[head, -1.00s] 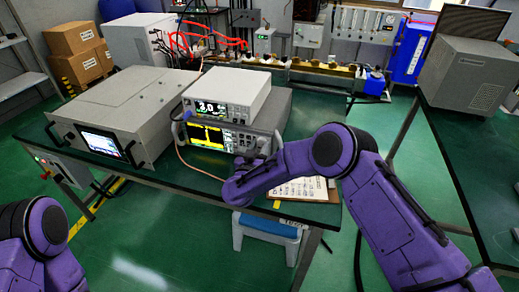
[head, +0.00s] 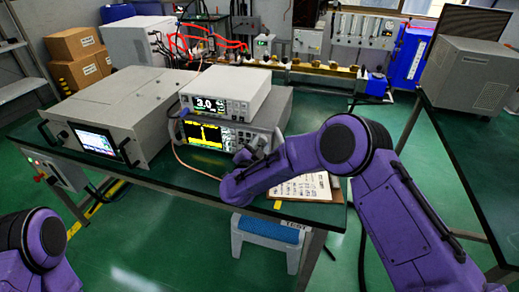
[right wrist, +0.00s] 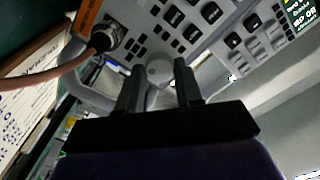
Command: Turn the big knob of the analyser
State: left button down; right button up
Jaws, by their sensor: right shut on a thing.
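The analyser (head: 228,136) is a grey instrument with a yellow trace on its screen. It stands on the green table under a smaller white instrument showing 3.0. In the right wrist view, its big round grey knob (right wrist: 158,70) sits between the two dark fingers. My right gripper (right wrist: 157,80) is shut on the knob at the front panel. In the head view my right gripper (head: 246,156) is small and partly hidden by my purple wrist and forearm. My left gripper is out of view; only part of my left arm shows at the lower left.
A cable (right wrist: 52,76) plugs into a connector beside the knob. The white instrument (head: 228,91) is on top of the analyser. A large grey unit (head: 125,100) stands at its left. A sheet (head: 305,187) lies on the table (head: 190,182) below my forearm. A blue-topped stool (head: 268,228) stands in front.

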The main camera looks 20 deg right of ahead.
jog(key=shift+f+m, duration=0.1)
jog(key=shift+m, duration=0.4)
jog(key=o, duration=1)
jog(key=shift+o, duration=0.2)
jog(key=b+v, duration=0.2)
jog(key=v, duration=0.8)
jog(key=shift+s+a, duration=0.2)
jog(key=shift+s, duration=0.1)
